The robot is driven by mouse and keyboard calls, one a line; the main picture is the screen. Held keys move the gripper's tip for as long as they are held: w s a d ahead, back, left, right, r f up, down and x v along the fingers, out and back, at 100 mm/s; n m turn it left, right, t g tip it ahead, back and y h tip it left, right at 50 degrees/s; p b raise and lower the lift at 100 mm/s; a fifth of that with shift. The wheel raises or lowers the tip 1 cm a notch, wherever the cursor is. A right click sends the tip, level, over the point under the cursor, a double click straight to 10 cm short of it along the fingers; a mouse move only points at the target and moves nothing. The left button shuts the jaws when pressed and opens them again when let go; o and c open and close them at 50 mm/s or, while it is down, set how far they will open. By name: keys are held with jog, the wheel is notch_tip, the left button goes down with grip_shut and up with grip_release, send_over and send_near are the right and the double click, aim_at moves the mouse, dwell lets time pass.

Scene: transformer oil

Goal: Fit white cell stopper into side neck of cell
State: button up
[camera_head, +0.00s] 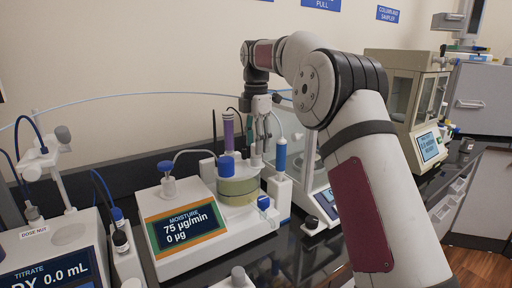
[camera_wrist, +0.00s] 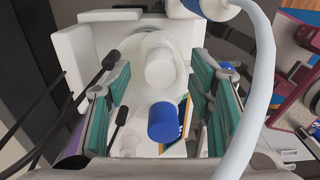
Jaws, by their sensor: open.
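The cell (camera_head: 238,188) is a clear vessel with pale yellow liquid, standing on the white moisture meter (camera_head: 205,230). My gripper (camera_head: 259,148) is above the right side of the cell, pointing down. In the wrist view my gripper (camera_wrist: 158,108) is open, its teal finger pads wide apart. A white cylinder that looks like the cell stopper (camera_wrist: 160,68) stands between and beyond the fingers, untouched, over the cell's top. I cannot tell whether it sits fully in the side neck. A blue cap (camera_wrist: 164,121) is close to it; the blue cap also shows in the head view (camera_head: 226,164).
A purple tube (camera_head: 228,130) stands behind the cell, and a blue-topped holder (camera_head: 281,155) is at its right. A pale hose (camera_wrist: 262,70) crosses the right of the wrist view. A titrator (camera_head: 60,245) is at left, a balance (camera_head: 415,100) at right.

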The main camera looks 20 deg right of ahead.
jog(key=shift+r, duration=2.75)
jog(key=shift+r, duration=0.1)
jog(key=s+a+r+m+t, duration=0.1)
jog(key=s+r+m, duration=0.3)
jog(key=s, duration=0.6)
jog(key=s+a+r+m+t, duration=0.1)
jog(key=s+a+r+m, duration=0.1)
jog(key=s+m, duration=0.6)
jog(key=s+f+m+t, duration=0.1)
jog(key=s+f+m, duration=0.3)
jog(key=s+f, duration=0.3)
jog(key=s+f+m+t, duration=0.1)
jog(key=s+f+m, duration=0.4)
jog(key=s, duration=1.3)
notch_tip(320, 180, down, 2)
jog(key=shift+d+f, duration=0.1)
jog(key=shift+d, duration=0.35)
